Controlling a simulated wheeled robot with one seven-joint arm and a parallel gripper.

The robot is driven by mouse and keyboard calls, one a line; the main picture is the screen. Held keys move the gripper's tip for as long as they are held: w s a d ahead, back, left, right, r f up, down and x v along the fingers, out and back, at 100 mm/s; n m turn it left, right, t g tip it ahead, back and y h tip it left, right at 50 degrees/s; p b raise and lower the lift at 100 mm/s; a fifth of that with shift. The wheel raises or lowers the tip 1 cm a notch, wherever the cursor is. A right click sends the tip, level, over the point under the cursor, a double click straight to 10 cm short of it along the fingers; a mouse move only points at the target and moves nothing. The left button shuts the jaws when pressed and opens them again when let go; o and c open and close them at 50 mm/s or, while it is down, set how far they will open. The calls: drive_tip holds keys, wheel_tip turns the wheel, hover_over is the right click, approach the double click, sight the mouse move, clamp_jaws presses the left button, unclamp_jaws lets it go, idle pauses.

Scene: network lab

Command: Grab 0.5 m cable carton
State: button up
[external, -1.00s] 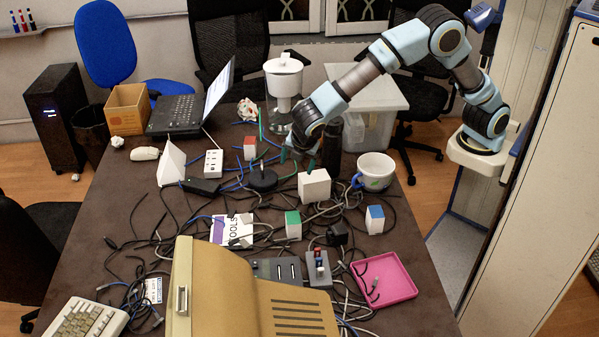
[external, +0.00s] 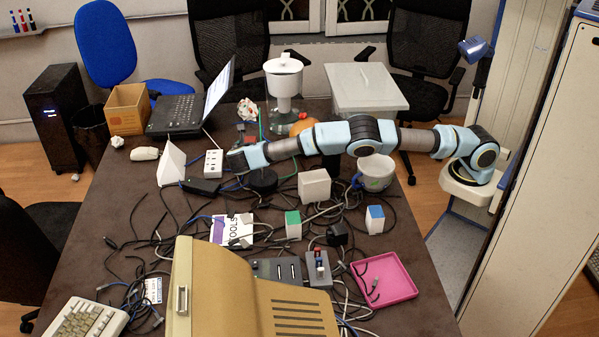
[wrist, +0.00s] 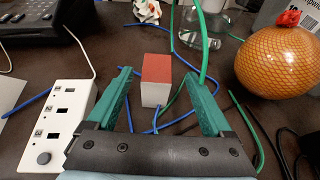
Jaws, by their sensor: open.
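A small white carton with a red top (wrist: 156,75) stands upright on the table in the wrist view, ahead of my gripper and centred between its fingers. My gripper (wrist: 159,77) has its two green fingers spread wide, with nothing held. In the external view my gripper (external: 233,159) is low over the table's far left part, and the arm mostly hides the red-topped carton. A green-topped carton (external: 293,225), a blue-topped carton (external: 375,220) and a larger plain white box (external: 314,186) stand nearer the camera. I cannot read a length marking on any carton.
A white socket strip (wrist: 57,125) lies left of my gripper. An orange netted ball (wrist: 279,62) sits to the right. A glass jar (wrist: 205,28) stands behind the carton. Blue, green and black cables run around the carton. A white mug (external: 376,173) stands under the arm.

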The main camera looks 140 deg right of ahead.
sight(251, 142)
drive_tip(key=x, duration=0.4)
drive_tip(key=p+x, duration=0.1)
drive_tip(key=x, duration=0.2)
drive_tip(key=shift+w+f, duration=0.25)
drive_tip(key=shift+f, duration=0.15)
clamp_jaws()
